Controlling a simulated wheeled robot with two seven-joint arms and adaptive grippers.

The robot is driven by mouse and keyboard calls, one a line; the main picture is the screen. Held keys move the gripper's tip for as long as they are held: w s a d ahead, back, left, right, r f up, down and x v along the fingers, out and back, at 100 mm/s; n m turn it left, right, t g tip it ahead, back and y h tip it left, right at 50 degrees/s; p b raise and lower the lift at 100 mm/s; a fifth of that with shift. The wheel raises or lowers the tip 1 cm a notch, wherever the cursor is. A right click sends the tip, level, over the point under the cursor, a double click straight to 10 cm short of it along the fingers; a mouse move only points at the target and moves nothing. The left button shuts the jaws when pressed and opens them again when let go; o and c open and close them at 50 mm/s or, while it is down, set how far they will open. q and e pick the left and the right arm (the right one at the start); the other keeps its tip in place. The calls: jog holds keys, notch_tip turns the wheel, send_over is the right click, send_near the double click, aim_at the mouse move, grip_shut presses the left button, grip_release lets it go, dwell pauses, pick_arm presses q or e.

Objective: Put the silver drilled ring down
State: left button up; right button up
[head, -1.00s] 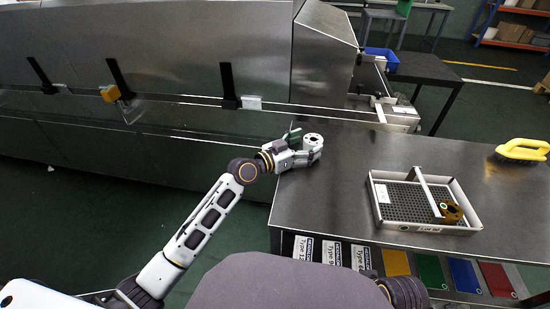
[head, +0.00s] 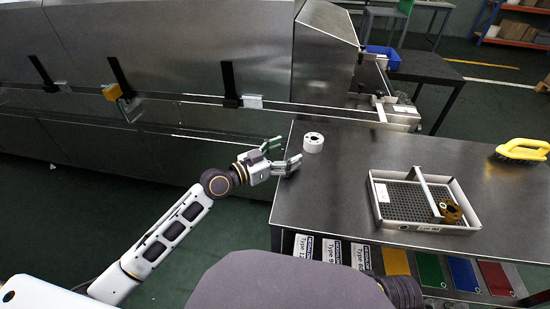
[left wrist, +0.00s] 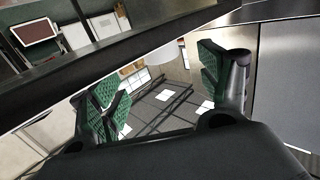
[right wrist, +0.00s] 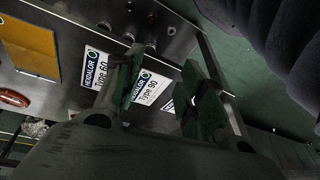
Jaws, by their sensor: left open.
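The silver drilled ring (head: 313,143) stands on the steel table (head: 340,200) near its left back edge, its hole facing up. My left gripper (head: 283,155) is open and empty, to the left of the ring and apart from it, at the table's left edge. In the left wrist view my left gripper's green-padded fingers (left wrist: 160,85) are spread with nothing held between them. In the right wrist view my right gripper's fingers (right wrist: 160,95) are apart with nothing between them, in front of the table's labelled front.
A white-walled tray (head: 400,224) with a bronze part (head: 450,211) stands on the table to the right. A yellow-handled brush (head: 522,150) lies at the far right. The dryer housing (head: 180,50) runs along the back left. The table between ring and tray is clear.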

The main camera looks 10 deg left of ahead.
pick_arm(q)
jog(key=shift+v, duration=1.85)
